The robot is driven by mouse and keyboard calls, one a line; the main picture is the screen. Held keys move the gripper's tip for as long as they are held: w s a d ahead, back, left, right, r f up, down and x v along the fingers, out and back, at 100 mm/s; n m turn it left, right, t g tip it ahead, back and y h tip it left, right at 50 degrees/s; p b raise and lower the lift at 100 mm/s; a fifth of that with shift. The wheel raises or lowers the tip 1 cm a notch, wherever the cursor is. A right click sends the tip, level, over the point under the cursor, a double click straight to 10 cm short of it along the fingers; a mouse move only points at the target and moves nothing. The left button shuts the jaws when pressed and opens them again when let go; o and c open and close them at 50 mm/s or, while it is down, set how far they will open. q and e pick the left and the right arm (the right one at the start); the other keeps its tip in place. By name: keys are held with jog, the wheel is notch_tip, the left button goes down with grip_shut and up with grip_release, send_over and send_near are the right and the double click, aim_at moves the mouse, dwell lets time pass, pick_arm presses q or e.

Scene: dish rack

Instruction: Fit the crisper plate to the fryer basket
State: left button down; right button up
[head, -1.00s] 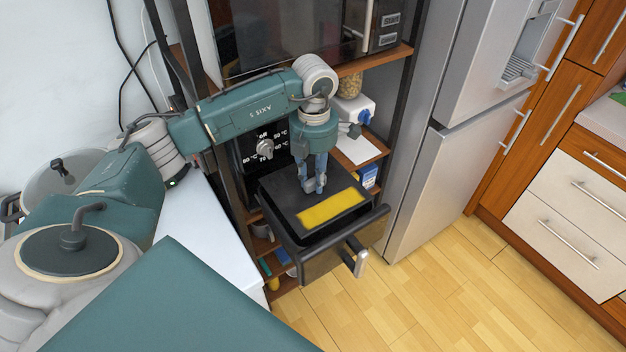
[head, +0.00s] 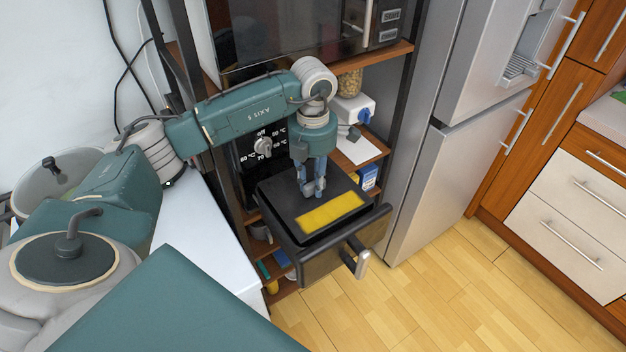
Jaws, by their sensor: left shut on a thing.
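The fryer basket (head: 318,268) is pulled out of the black fryer, with its dark front panel and handle (head: 355,258) facing the floor side. A flat black plate, which looks like the crisper plate (head: 283,202), lies level at the basket's top opening and covers most of it. A yellow rectangle (head: 330,211) shows on the plate's front part. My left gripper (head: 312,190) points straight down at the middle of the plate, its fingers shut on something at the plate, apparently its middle. The fingertips' contact is too small to see clearly. My right gripper is out of view.
The fryer's dial front (head: 264,146) stands behind the basket, on a shelf rack under a microwave (head: 290,35). A steel fridge (head: 420,190) is close on the right. A white counter (head: 200,235) is at left. The wooden floor in front is clear.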

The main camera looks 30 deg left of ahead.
pick_arm(q)
jog(key=shift+f+b, duration=3.9)
jog(key=shift+f, duration=1.45)
jog(key=shift+f, duration=0.25)
jog(key=c, duration=1.4)
grip_release()
notch_tip(320, 180, up, 12)
